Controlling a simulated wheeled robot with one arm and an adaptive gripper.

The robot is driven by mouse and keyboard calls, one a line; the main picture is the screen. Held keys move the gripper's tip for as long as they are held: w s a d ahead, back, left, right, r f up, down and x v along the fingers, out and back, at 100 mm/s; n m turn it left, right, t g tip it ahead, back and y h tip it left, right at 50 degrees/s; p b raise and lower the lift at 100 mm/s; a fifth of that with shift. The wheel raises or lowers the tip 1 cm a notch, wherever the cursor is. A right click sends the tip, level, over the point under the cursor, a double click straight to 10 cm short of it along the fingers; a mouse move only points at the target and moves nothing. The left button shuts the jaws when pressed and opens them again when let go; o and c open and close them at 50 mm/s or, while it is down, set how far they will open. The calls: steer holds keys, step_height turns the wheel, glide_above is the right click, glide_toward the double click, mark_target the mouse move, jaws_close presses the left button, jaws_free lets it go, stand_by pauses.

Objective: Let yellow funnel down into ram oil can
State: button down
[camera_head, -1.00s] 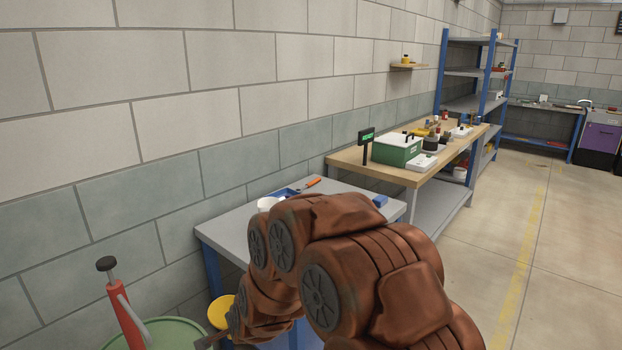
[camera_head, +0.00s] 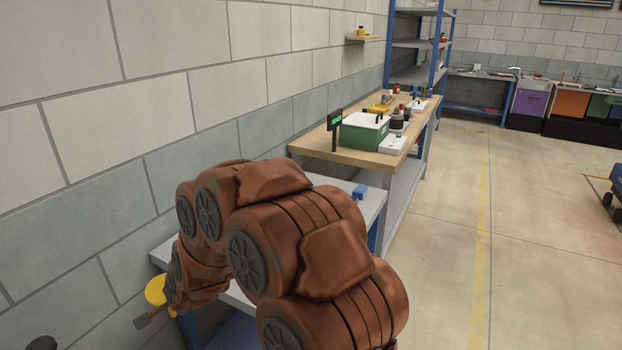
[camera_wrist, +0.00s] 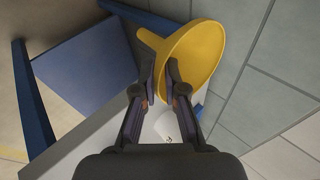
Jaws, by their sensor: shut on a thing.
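The yellow funnel (camera_wrist: 207,58) is in my gripper (camera_wrist: 160,77), whose fingers are shut on it near the edge of its wide mouth. In the wrist view the funnel is tilted, with its narrower part toward the upper left. In the head view part of the funnel (camera_head: 156,290) shows beside my arm, left of the grey bench. I cannot make out the ram oil can with certainty in either view.
A grey bench (camera_head: 372,203) with blue legs stands behind my arm, close to the block wall. A white container (camera_wrist: 167,126) shows between my fingers, lower in the wrist view. A wooden bench (camera_head: 300,147) holds a green box.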

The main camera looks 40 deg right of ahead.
steer(key=w+d+r, duration=0.4)
steer(key=d+r, duration=0.2)
steer(key=d, duration=0.3)
steer(key=w+d+r, duration=0.3)
steer(key=d+r, duration=0.4)
steer(key=d, duration=0.2)
steer(key=s+d+r, duration=0.1)
steer(key=s+d, duration=0.3)
steer(key=d, duration=0.4)
steer(key=s+d+r, duration=0.2)
steer(key=s+d, duration=0.2)
steer(key=d, duration=0.5)
steer(key=s+d+r+m+g+p, duration=0.1)
steer(key=s+d, duration=0.3)
steer(key=d, duration=0.4)
steer(key=shift+s+d+r+h, duration=0.15)
steer(key=shift+s+r+h, duration=0.05)
steer(key=shift+h, duration=0.2)
steer(key=shift+f, duration=0.1)
step_height(320, 180, down, 11)
steer(key=b, duration=0.3)
steer(key=shift+f, duration=0.1)
